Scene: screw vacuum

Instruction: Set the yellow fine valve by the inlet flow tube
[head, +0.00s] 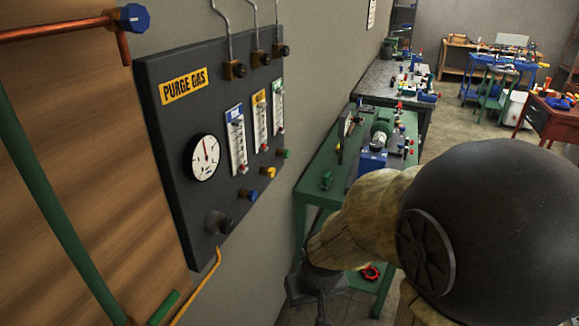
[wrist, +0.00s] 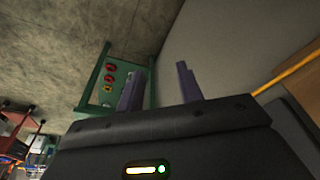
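A dark wall panel (head: 160,128) marked PURGE GAS stands at the left in the head view. It carries three upright flow tubes: one with a blue label (head: 236,138), one with a yellow label (head: 260,120) and one with a green label (head: 278,107). The yellow fine valve (head: 269,172) is a small knob low on the panel, between a blue knob (head: 251,195) and a green knob (head: 284,153). My gripper (wrist: 157,82) is open in the wrist view, with nothing between its fingers. In the head view it hangs below and right of the panel, clear of the knobs.
A round gauge (head: 205,157) and a dark knob (head: 219,222) sit on the panel's left part. A green bench (head: 309,190) stands beyond my arm, with a red handwheel (head: 371,272) low near it. A yellow pipe (head: 199,287) runs below the panel.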

